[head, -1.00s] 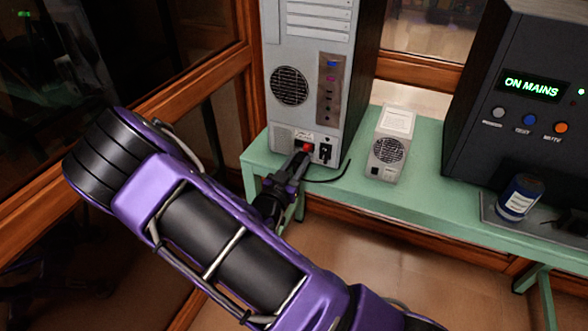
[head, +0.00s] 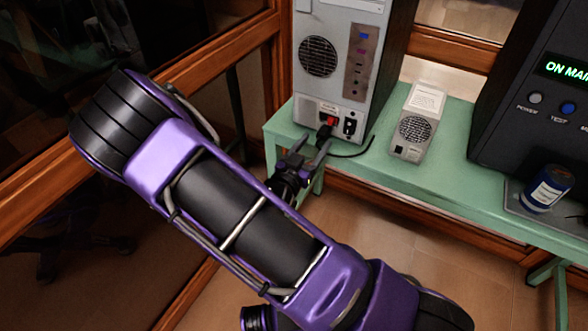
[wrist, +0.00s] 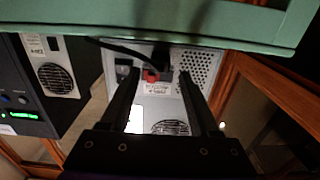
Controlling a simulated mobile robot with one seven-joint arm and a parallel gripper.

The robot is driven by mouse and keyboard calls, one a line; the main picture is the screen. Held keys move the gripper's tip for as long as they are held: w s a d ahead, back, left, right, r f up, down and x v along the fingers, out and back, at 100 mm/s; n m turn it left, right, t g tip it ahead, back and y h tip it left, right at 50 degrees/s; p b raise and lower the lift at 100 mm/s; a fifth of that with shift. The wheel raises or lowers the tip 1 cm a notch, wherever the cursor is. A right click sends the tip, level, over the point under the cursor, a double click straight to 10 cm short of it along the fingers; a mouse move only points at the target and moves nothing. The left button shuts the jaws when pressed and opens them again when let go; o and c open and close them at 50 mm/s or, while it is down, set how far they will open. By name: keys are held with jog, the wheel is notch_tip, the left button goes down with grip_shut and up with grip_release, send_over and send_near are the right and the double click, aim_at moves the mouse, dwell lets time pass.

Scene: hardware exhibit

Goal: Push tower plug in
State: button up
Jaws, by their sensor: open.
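The grey computer tower (head: 378,85) stands on the green bench with its back panel facing me. The black tower plug (head: 323,132) is at the lower panel, below a red part (head: 331,121) and left of a black socket or switch (head: 349,126). I cannot tell how deep the plug sits. My gripper (head: 312,146) is open and empty, with its fingers pointing at the panel just short of the plug. In the wrist view, which is upside down, the dark plug (wrist: 164,58) shows between and beyond the fingertips (wrist: 158,75).
A black cable (head: 352,155) trails right from the plug across the green bench (head: 440,180). A small white vented box (head: 414,130) stands right of the tower. Farther right are a dark unit with a lit display (head: 570,68) and a blue can (head: 547,188). Wood-framed glass is close on the left.

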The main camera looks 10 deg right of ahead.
jog(key=v, duration=1.2)
jog(key=shift+s+a+p, duration=0.2)
jog(key=shift+s+p, duration=0.1)
jog(key=shift+s, duration=0.05)
